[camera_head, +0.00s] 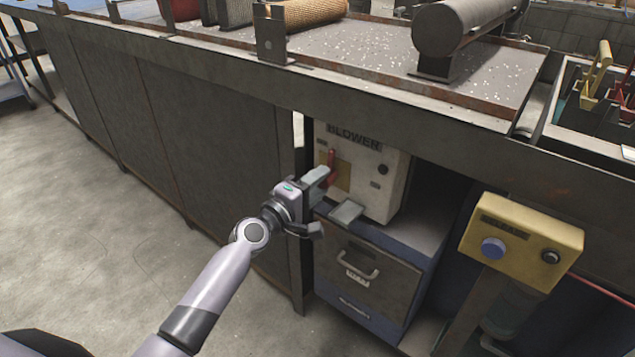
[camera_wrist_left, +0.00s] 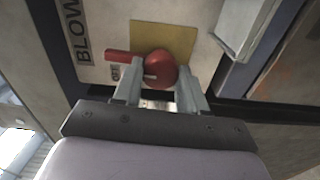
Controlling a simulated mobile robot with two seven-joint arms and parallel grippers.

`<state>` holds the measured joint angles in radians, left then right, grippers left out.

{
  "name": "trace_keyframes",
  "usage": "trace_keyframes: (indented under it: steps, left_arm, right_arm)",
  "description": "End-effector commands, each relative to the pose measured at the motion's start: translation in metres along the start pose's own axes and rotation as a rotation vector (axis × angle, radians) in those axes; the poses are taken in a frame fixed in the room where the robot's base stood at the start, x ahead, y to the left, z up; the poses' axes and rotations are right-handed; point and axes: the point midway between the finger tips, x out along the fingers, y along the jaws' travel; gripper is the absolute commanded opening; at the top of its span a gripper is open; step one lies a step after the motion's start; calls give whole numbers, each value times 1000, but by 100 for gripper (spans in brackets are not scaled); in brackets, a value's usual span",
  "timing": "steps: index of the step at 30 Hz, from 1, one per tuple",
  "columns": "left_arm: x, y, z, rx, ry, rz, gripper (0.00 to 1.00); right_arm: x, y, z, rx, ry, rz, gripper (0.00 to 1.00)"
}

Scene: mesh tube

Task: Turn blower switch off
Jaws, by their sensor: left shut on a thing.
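The blower box (camera_head: 388,190) is a pale metal box lettered BLOWER, under the bench on a dark blue cabinet. Its red switch handle (camera_head: 331,163) is in front of a yellow plate (camera_head: 343,177). In the left wrist view the red handle (camera_wrist_left: 158,68) has a round hub, and its lever points left, toward the box's upper side. My left gripper (camera_head: 322,181) is at the switch. In the wrist view its fingers (camera_wrist_left: 160,92) are on either side of the hub, shut on it. My right gripper is out of view.
The bench edge (camera_head: 400,92) overhangs the box. A drawer cabinet (camera_head: 366,275) stands below it. A yellow control box (camera_head: 522,240) with a blue button stands at the right. Dark panels (camera_head: 200,130) close the bench's left side; the floor there is clear.

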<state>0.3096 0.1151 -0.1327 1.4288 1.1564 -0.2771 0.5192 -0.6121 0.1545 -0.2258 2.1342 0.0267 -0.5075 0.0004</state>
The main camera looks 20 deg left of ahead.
Motion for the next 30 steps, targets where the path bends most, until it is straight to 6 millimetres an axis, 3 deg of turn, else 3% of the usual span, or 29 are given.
trace_keyframes:
  steps: [22,23,24,30]
  left_arm:
    - [0,0,-1,-83,2,0,11]
    - [0,0,-1,-84,2,0,51]
    - [0,0,-1,-83,2,0,64]
    - [0,0,0,-81,1,0,67]
  right_arm:
    - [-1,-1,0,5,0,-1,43]
    - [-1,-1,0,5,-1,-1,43]
    - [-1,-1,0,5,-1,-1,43]
    - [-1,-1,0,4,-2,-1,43]
